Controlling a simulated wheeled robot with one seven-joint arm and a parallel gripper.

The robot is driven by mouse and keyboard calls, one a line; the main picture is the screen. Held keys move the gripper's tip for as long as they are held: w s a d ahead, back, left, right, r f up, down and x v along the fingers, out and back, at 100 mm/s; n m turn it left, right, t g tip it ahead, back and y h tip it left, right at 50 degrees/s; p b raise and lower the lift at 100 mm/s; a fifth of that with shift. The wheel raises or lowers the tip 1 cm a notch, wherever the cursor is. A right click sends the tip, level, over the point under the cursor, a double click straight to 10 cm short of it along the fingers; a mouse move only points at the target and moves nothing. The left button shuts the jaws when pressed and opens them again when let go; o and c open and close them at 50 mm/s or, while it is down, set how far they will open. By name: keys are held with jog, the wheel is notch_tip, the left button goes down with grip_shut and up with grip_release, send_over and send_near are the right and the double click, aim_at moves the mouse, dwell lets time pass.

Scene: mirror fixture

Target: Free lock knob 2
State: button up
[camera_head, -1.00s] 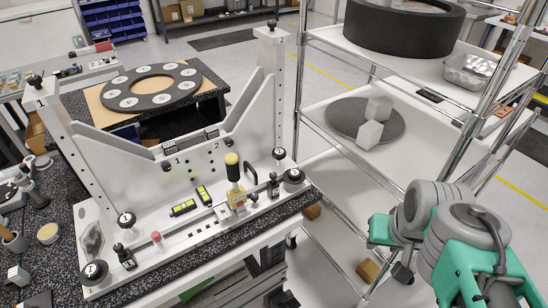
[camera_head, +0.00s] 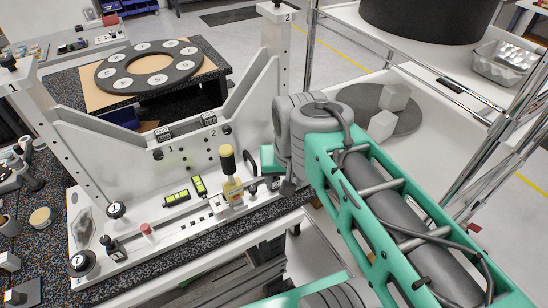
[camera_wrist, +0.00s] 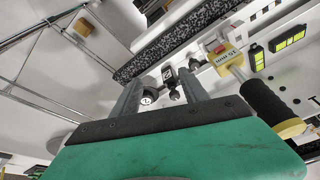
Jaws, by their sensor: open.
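The white fixture (camera_head: 185,165) bears the numbers 1 and 2 on its posts and on its middle plate. A small dark knob (camera_head: 227,130) sits by the plate's 2. A black knob (camera_head: 277,3) tops the right post. My gripper (camera_wrist: 160,78) is open, fingers pointing at the fixture's right base end. In the wrist view, a dark round knob (camera_wrist: 148,99) with a white numbered cap appears between the fingers; I cannot surely read its digit or tell contact. A second dark knob (camera_wrist: 168,74) shows just beyond. In the head view my arm hides that corner and the fingertips.
A yellow-topped black handle on a yellow block (camera_head: 232,188) stands left of my gripper; its black grip (camera_wrist: 266,102) is close to the right finger. Green-yellow level vials (camera_head: 177,197) lie farther left. A wire shelf (camera_head: 440,135) stands at right.

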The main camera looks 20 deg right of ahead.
jog(key=shift+o, duration=0.4)
jog(key=w+d+m+g+b, duration=0.1)
jog(key=w+d+m+b, duration=0.3)
jog(key=m, duration=0.4)
jog(key=shift+w+g, duration=0.4)
jog(key=shift+w, duration=0.05)
jog(key=w+d+m+b, duration=0.1)
jog(key=m, duration=0.2)
jog(key=w+d+r+m+g+b, duration=0.1)
jog(key=m, duration=0.2)
jog(key=w+d+m+b, duration=0.1)
jog(key=w+m, duration=0.1)
jog(key=m, duration=0.1)
jog(key=shift+r+b, duration=0.2)
jog(key=shift+b, duration=0.2)
jog(key=shift+w+d+m+g, duration=0.15)
jog(key=shift+m+g, duration=0.15)
jog(key=shift+m, duration=0.3)
notch_tip(320, 180, down, 7)
jog(key=b, duration=0.7)
jog(key=shift+f, duration=0.1)
jog(key=shift+c, duration=0.6)
grip_shut()
